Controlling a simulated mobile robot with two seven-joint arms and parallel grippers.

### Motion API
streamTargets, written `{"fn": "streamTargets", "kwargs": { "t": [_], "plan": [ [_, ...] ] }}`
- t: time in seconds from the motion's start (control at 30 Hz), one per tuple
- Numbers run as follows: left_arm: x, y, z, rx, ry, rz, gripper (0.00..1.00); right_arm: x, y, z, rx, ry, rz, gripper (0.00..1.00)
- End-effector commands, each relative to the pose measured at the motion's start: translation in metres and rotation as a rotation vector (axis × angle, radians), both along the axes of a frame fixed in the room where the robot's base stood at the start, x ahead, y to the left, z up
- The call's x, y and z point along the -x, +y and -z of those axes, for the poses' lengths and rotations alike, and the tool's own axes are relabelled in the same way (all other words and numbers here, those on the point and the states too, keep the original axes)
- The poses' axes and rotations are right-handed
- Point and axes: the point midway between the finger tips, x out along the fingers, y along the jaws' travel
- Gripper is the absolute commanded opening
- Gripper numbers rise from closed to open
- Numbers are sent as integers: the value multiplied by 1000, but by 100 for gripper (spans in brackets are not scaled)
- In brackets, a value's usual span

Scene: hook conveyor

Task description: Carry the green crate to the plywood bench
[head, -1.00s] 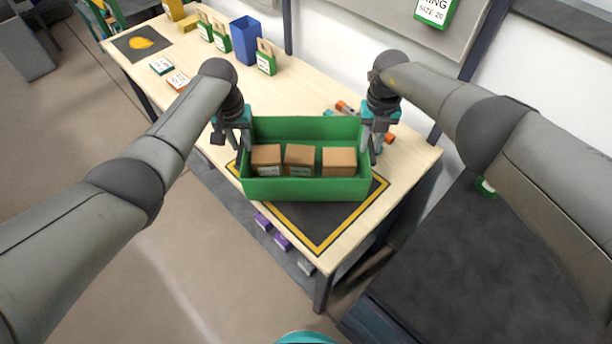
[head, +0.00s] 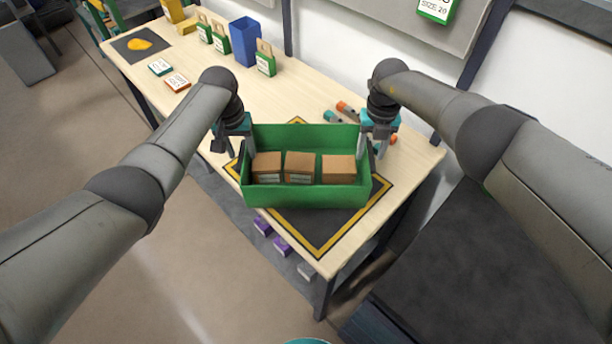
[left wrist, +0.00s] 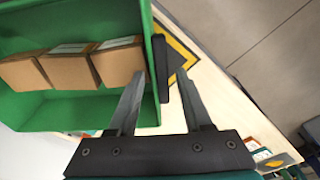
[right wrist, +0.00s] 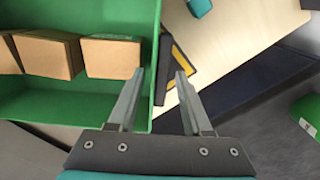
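The green crate (head: 305,195) sits upright on a dark mat with a yellow border on the plywood bench (head: 200,125). Several brown boxes (head: 300,165) stand inside it. My left gripper (head: 232,150) is at the crate's left end; in the left wrist view (left wrist: 162,95) its fingers are spread on either side of the crate's end wall and black handle (left wrist: 161,68). My right gripper (head: 374,148) is at the right end; in the right wrist view (right wrist: 160,85) its fingers are likewise apart around the wall and black handle (right wrist: 163,68). Neither appears clamped.
Small orange and teal items (head: 345,107) lie behind the crate. A blue bin (head: 245,42), green card holders (head: 265,60) and small cards (head: 177,81) stand or lie farther left on the bench. Purple items (head: 262,226) show below its front edge.

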Motion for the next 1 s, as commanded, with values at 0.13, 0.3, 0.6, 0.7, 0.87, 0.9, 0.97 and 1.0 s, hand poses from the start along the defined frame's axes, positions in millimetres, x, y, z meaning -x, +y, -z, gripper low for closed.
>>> {"fn": "streamTargets", "kwargs": {
  "t": [0.13,0.3,0.6,0.7,0.87,0.9,0.97,1.0],
  "plan": [
    [0,0,0,0,0,0,56,0,0,0,0,0,0,56],
    [0,0,0,0,0,0,56,0,0,0,0,0,0,56],
    [2,0,-24,1,-4,1,56,0,0,0,0,0,0,56],
    [3,0,-39,1,-5,1,56,0,0,0,0,0,0,56],
    [7,0,-66,0,-5,0,56,0,0,0,0,0,0,56],
    [8,0,-74,1,-5,0,56,0,0,0,0,0,0,56],
    [9,0,-84,1,-4,0,56,0,0,0,0,0,0,56],
    [10,0,-90,0,-3,1,56,0,0,0,0,0,0,56]
  ]
}}
